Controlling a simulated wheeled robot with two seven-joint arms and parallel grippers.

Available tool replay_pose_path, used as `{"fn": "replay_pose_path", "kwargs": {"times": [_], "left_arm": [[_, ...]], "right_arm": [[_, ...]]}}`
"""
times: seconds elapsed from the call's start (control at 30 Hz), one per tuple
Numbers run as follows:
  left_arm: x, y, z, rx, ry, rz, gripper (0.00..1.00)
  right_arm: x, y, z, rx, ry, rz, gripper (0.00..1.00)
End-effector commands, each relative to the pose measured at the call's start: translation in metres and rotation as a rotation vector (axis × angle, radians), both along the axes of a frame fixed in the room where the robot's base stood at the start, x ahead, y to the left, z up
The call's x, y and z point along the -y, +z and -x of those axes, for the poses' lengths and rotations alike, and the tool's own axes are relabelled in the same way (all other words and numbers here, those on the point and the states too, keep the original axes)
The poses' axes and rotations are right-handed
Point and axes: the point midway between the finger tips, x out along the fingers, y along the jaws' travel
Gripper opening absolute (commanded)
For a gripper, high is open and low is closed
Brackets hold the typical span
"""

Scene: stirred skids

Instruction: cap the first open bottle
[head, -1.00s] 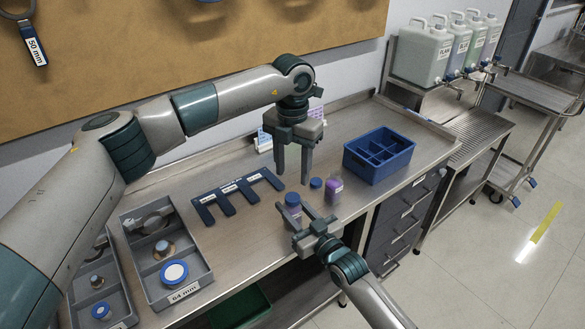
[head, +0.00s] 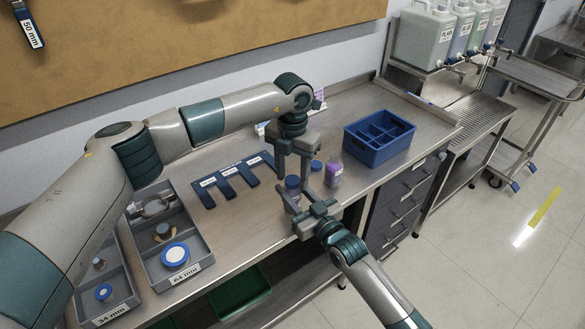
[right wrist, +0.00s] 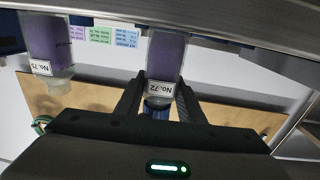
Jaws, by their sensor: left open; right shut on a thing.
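A purple bottle labelled No. 72 (right wrist: 165,60) stands near the bench's front edge, with a blue cap (head: 292,182) on its top. My right gripper (head: 297,196) is shut on this bottle from the front; its fingers (right wrist: 160,88) lie on both sides of the bottle's upper part. My left gripper (head: 293,175) points down, open, with its fingers around or just above that cap; contact cannot be told. A second purple bottle, No. 75 (head: 333,173), stands to the right with a clear, uncapped neck (right wrist: 57,86). A loose blue cap (head: 316,166) lies between and behind the bottles.
A blue divided crate (head: 378,155) stands right of the bottles. A dark blue forked holder (head: 235,183) lies to the left. Grey trays marked 64 mm (head: 205,254) and 34 mm (head: 128,300) hold round parts. The bench's front edge is close to both bottles.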

Motion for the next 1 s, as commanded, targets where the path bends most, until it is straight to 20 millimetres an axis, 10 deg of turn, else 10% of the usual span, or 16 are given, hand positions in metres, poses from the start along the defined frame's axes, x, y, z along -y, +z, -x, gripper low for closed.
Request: {"fn": "replay_pose_path", "kwargs": {"times": [0.27, 0.43, 0.97, 1.0], "left_arm": [[0.0001, -0.0006, -0.0001, 0.000, 0.000, 0.000, 0.44], [0.0001, -0.0004, -0.0001, 0.000, 0.000, 0.000, 0.04], [0.0001, -0.0001, 0.0000, 0.001, -0.156, 0.001, 0.04], [0.0001, -0.0001, 0.0000, 0.001, -0.156, 0.001, 0.35]], "right_arm": [[0.0001, -0.0005, 0.0000, -0.001, 0.000, 0.001, 0.00], [0.0001, -0.0005, 0.0000, -0.001, 0.000, 0.001, 0.00], [0.0000, -0.0005, 0.0000, -0.001, 0.000, 0.001, 0.00], [0.0001, -0.0005, 0.0001, -0.001, 0.000, 0.001, 0.00]]}}
